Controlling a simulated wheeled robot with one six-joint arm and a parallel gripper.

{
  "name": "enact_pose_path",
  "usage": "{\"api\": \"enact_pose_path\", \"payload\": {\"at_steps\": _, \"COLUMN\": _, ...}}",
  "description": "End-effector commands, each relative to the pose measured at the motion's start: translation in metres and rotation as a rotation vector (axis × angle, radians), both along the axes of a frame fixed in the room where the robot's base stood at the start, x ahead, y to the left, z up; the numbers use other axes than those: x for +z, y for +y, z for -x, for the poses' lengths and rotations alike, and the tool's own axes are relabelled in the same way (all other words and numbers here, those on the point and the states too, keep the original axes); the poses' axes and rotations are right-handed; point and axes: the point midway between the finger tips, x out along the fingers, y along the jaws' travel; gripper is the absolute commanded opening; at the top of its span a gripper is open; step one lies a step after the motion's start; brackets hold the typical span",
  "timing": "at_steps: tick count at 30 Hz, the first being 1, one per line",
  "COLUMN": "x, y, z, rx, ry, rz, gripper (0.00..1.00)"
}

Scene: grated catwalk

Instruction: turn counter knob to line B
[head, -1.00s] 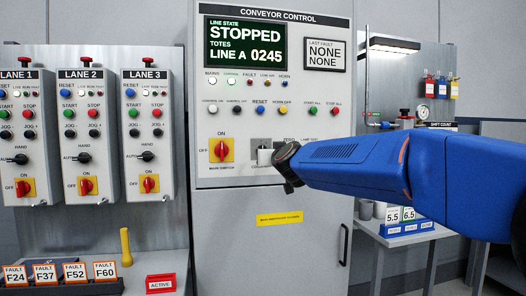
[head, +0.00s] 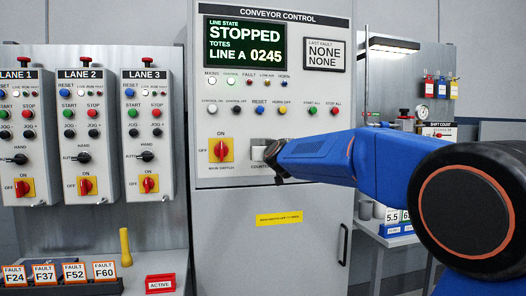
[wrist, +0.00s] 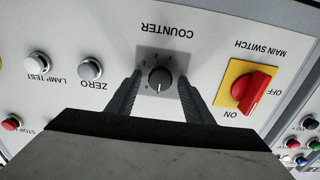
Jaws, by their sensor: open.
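The counter knob (wrist: 160,78) is a small black dial with a white pointer mark on a grey plate, under the label COUNTER, which reads upside down in the wrist view. Its position letters are too small to read. My gripper (wrist: 158,88) is open, with one finger on each side of the knob; I cannot tell whether either touches it. In the head view my gripper (head: 270,160) is at the panel and my arm hides the knob. The display (head: 245,45) reads STOPPED, TOTES, LINE A 0245.
The red main switch (wrist: 254,90) on its yellow plate is close beside one finger. The white ZERO button (wrist: 90,69) and LAMP TEST button (wrist: 37,63) are on the other side. Lane boxes (head: 84,135) hang on the wall at left.

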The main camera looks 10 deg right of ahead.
Motion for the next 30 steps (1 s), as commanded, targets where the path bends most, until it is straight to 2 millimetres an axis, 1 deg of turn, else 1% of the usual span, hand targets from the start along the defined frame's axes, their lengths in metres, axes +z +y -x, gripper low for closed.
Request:
{"api": "enact_pose_path", "payload": {"at_steps": 2, "x": -0.0001, "y": 0.0001, "z": 0.0001, "rx": 0.0, "ry": 0.0, "rz": 0.0, "gripper": 0.47}}
{"api": "enact_pose_path", "payload": {"at_steps": 3, "x": -0.0001, "y": 0.0001, "z": 0.0001, "rx": 0.0, "ry": 0.0, "rz": 0.0, "gripper": 0.37}}
{"api": "enact_pose_path", "payload": {"at_steps": 5, "x": -0.0001, "y": 0.0001, "z": 0.0001, "rx": 0.0, "ry": 0.0, "rz": 0.0, "gripper": 0.23}}
{"api": "enact_pose_path", "payload": {"at_steps": 6, "x": -0.0001, "y": 0.0001, "z": 0.0002, "rx": 0.0, "ry": 0.0, "rz": 0.0, "gripper": 0.13}}
{"api": "enact_pose_path", "payload": {"at_steps": 7, "x": -0.0002, "y": 0.0001, "z": 0.0002, "rx": 0.0, "ry": 0.0, "rz": 0.0, "gripper": 0.06}}
{"api": "enact_pose_path", "payload": {"at_steps": 14, "x": -0.0002, "y": 0.0002, "z": 0.0002, "rx": 0.0, "ry": 0.0, "rz": -0.01, "gripper": 0.06}}
{"api": "enact_pose_path", "payload": {"at_steps": 19, "x": -0.0002, "y": 0.0, "z": 0.0002, "rx": 0.0, "ry": 0.0, "rz": -0.06, "gripper": 0.06}}
{"api": "enact_pose_path", "payload": {"at_steps": 23, "x": -0.0001, "y": -0.0002, "z": 0.0002, "rx": 0.0, "ry": -0.001, "rz": -0.135, "gripper": 0.06}}
{"api": "enact_pose_path", "payload": {"at_steps": 30, "x": 0.0, "y": -0.0009, "z": 0.0002, "rx": 0.0, "ry": -0.001, "rz": -0.324, "gripper": 0.06}}
